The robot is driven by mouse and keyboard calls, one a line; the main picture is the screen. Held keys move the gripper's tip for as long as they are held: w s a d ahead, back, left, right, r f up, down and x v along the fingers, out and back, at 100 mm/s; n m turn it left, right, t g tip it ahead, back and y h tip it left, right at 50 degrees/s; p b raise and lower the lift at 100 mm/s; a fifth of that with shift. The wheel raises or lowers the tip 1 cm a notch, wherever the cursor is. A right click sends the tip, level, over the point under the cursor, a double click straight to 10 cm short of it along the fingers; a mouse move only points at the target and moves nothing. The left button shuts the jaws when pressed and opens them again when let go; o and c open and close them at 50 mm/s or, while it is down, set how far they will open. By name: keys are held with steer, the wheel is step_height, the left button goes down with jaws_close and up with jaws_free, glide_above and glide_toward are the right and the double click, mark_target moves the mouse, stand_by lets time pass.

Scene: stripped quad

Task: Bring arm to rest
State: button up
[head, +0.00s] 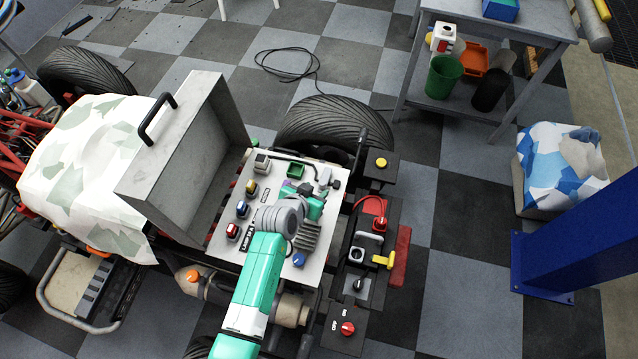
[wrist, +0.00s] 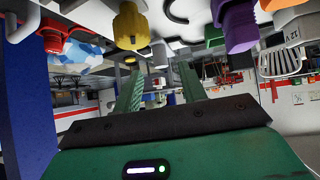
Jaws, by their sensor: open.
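My arm (head: 260,275), green and white, reaches up from the bottom of the head view over a light panel (head: 225,228) of switches and knobs on the stripped quad. My gripper (head: 314,207) is low over the right part of this panel, and its fingertips are hard to make out there. In the wrist view my gripper (wrist: 162,78) shows two green fingers spread apart with nothing between them. A yellow knob (wrist: 130,25) and a purple part (wrist: 236,25) are close to the fingers in that view. I cannot tell whether anything touches.
A raised grey lid (head: 185,150) with a black handle stands left of the panel. Switch boxes with a red knob (head: 347,328) and a yellow lever (head: 384,261) line its right side. A grey cart (head: 455,98) and a blue post (head: 580,250) stand farther right, with open checkered floor between.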

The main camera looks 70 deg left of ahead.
steer(key=shift+v, duration=1.55)
steer(key=w+d+r+m+t, duration=0.2)
steer(key=w+d+r, duration=0.1)
steer(key=w+r, duration=0.65)
steer(key=w+d+r+m+t, duration=0.1)
steer(key=w+d+r+t, duration=0.4)
steer(key=r, duration=0.8)
steer(key=w+d+r+m+t, duration=0.1)
steer(key=w+d+r, duration=0.2)
steer(key=d+r, duration=0.5)
steer(key=w+d+r+m+t, duration=0.1)
steer(key=w+d+r, duration=0.2)
steer(key=r, duration=0.8)
steer(key=s+d+r+m+t+h, duration=0.2)
steer(key=s+d+r+t+h, duration=0.3)
steer(key=d+r, duration=0.7)
steer(key=s+d+r+m+t+h, duration=0.1)
steer(key=s+d+r+t+h, duration=0.15)
steer(key=s+d+r, duration=0.8)
steer(key=w+r+y+p, duration=0.1)
steer(key=w+r+p, duration=0.1)
steer(key=r+p, duration=1.2)
steer(key=w+a+r+p, duration=0.1)
steer(key=w+r+p, duration=0.1)
steer(key=r+p, duration=1.2)
step_height(320, 180, up, 3)
steer(key=shift+f+y, duration=0.1)
steer(key=shift+y, duration=0.25)
